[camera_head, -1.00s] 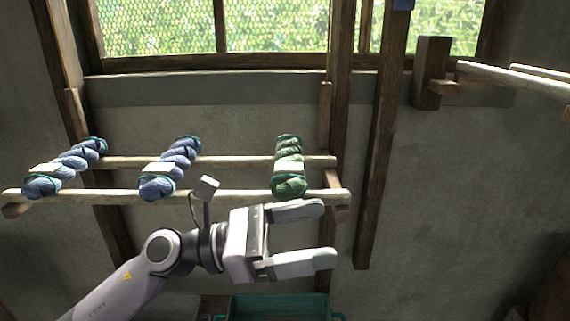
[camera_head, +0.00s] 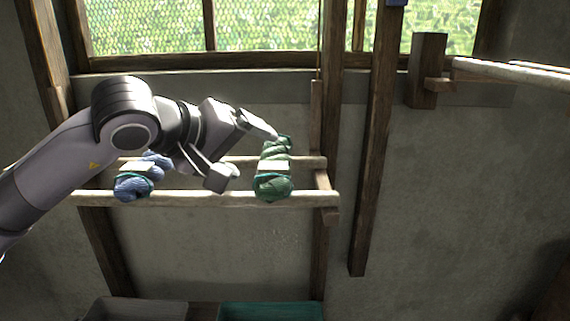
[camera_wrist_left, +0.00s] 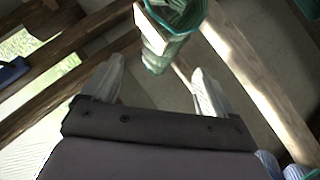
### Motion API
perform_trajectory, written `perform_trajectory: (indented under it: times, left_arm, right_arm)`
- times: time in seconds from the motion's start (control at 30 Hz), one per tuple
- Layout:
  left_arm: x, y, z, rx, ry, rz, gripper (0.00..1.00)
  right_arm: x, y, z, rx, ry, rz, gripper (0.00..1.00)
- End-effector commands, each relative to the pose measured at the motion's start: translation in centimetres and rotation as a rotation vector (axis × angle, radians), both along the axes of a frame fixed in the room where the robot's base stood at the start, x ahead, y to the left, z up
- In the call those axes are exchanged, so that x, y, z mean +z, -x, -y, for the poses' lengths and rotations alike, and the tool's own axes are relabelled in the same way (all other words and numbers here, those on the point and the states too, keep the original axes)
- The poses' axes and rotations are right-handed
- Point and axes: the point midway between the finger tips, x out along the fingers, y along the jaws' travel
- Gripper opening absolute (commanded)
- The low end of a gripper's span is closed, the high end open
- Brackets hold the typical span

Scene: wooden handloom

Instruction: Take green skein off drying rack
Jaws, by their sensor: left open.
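The green skein (camera_head: 274,180) lies across the two pale poles of the drying rack (camera_head: 320,200), near its right end, with a pale label band around it. My left gripper (camera_head: 248,158) is just left of the skein, above the rack, open and empty. One finger reaches toward the skein's far end. In the left wrist view the green skein (camera_wrist_left: 172,20) is ahead of the open fingers, at the top of the picture, roughly between their lines. I cannot tell whether a finger touches it. My right gripper is not in view.
A blue skein (camera_head: 133,186) hangs on the rack to the left, partly behind my arm. Below stand a teal bin (camera_head: 270,310) and a grey bin (camera_head: 135,309). A wooden post (camera_head: 375,150) and another pole (camera_head: 510,72) are at the right.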

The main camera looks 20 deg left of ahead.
Motion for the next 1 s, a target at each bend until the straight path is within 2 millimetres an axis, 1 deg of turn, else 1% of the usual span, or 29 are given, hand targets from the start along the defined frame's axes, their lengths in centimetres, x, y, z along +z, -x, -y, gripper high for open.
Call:
perform_trajectory:
  times: [0.27,0.43,0.57,0.7,0.87,0.97,1.0]
  left_arm:
    - [-1.1,-2.2,0.8,0.004,-0.004,-0.003,0.87]
    - [-2.2,-4.3,1.8,0.005,-0.003,-0.004,0.87]
    - [-3.1,-5.5,2.2,0.004,-0.002,-0.002,0.87]
    - [-3.5,-5.9,2.4,0.004,-0.003,-0.001,0.87]
    - [-3.5,-5.9,2.3,0.004,-0.003,-0.001,0.87]
    - [-3.5,-5.8,2.3,0.004,-0.003,-0.001,0.58]
    - [-3.5,-5.8,2.3,0.004,-0.003,-0.001,0.45]
  right_arm:
    - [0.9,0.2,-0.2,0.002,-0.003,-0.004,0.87]
    - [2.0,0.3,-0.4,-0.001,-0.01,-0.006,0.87]
    - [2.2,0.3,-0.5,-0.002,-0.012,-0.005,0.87]
    - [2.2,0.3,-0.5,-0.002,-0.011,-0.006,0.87]
    - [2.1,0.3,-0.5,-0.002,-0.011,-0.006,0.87]
    - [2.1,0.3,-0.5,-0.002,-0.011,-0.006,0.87]
    - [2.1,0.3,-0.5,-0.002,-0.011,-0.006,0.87]
